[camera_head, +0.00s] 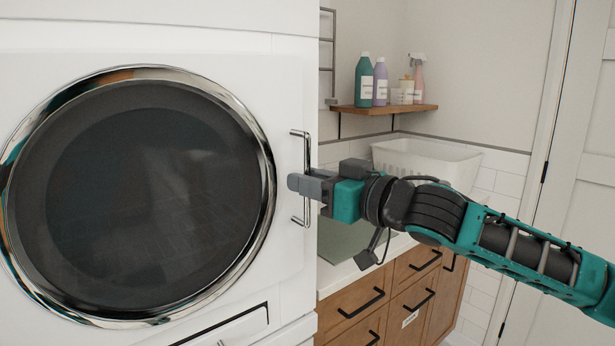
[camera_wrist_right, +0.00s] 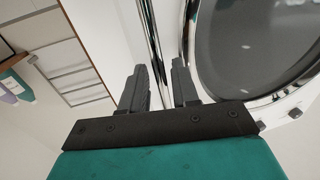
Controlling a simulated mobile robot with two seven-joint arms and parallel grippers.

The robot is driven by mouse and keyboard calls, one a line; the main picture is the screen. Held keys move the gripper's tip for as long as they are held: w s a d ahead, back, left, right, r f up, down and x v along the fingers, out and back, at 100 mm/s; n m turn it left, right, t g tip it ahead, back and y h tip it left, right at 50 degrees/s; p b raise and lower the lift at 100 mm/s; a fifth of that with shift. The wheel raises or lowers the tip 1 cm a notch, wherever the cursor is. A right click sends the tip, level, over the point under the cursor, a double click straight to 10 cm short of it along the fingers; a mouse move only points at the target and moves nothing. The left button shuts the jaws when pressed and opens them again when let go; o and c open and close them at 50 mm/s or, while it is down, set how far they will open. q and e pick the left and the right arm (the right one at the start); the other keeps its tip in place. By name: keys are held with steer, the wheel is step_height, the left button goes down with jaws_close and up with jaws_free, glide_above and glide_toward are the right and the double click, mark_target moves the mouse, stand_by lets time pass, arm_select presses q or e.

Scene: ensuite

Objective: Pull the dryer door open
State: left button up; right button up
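The dryer (camera_head: 290,80) is white and fills the left of the head view. Its round door (camera_head: 140,200) has dark glass in a chrome rim and looks closed; it also shows at the upper right of the right wrist view (camera_wrist_right: 260,50). The upright chrome handle (camera_head: 306,150) is at the right edge of the front. My right gripper (camera_head: 304,184) is at the handle's middle and hides part of it. In the right wrist view the handle bar (camera_wrist_right: 152,40) runs between the two fingers, which stand apart. My left gripper is out of view.
Right of the dryer is a wooden drawer cabinet (camera_head: 385,300) with black pulls. A white basket (camera_head: 425,160) stands on its counter, below a wooden shelf (camera_head: 385,109) with several bottles. A white door (camera_head: 575,190) is at the far right.

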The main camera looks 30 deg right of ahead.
steer(key=shift+w+a, duration=0.1)
steer(key=shift+w, duration=0.2)
steer(key=shift+c, duration=0.4)
jaws_close()
